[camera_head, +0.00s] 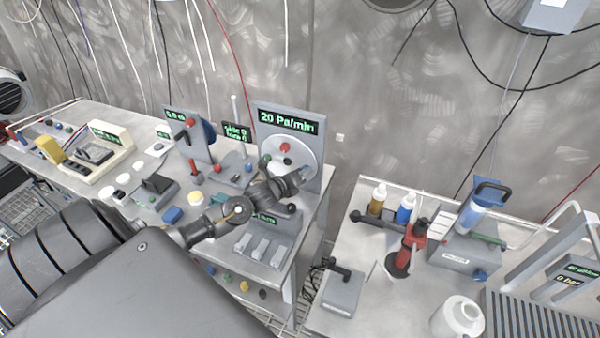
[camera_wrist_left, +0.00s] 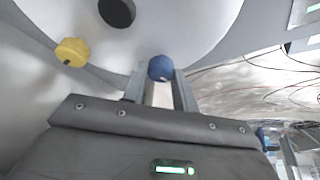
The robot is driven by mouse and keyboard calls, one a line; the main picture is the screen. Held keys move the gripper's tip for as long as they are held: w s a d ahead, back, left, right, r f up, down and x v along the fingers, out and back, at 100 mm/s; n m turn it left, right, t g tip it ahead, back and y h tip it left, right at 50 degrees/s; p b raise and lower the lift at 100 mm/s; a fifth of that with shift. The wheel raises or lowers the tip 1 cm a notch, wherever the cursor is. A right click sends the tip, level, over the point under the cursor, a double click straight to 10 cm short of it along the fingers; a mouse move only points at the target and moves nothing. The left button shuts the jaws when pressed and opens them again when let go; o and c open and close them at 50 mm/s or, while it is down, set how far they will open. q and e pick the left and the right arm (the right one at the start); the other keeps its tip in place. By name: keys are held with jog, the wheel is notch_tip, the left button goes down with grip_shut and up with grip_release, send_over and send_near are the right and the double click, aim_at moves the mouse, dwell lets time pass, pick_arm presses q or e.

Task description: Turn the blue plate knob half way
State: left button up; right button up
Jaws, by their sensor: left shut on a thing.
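A round white plate (camera_head: 302,150) is mounted on an upright grey panel (camera_head: 325,150) under a display reading "20 Pa/min". The plate carries a red knob (camera_head: 285,147) and a black one near its middle. In the left wrist view the blue knob (camera_wrist_left: 160,68) sits between my left gripper's (camera_wrist_left: 159,82) two fingers, which are shut on it. The plate's face (camera_wrist_left: 190,30) fills the upper part of that view, with a yellow knob (camera_wrist_left: 72,52) and the black knob (camera_wrist_left: 117,12). In the head view my left gripper (camera_head: 303,174) is at the plate's lower right and the blue knob is hidden. My right gripper is not in view.
To the left of the panel, the bench (camera_head: 90,115) is crowded with switches, buttons and small devices. A grey box with light switches (camera_head: 262,246) stands just below my arm. A second table (camera_head: 390,300) at right holds bottles and a red stand (camera_head: 405,250).

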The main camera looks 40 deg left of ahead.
pick_arm(q)
jog(key=shift+m+g+y, duration=0.3)
jog(key=shift+m+y, duration=0.3)
jog(key=shift+m, duration=0.5)
jog(key=o, duration=1)
jog(key=shift+c, duration=0.2)
jog(key=shift+s, duration=0.1)
jog(key=b+v, duration=0.2)
jog(key=v, duration=0.8)
jog(key=shift+s+r+b, duration=0.2)
jog(key=shift+s+b, duration=0.1)
jog(key=shift+b, duration=0.05)
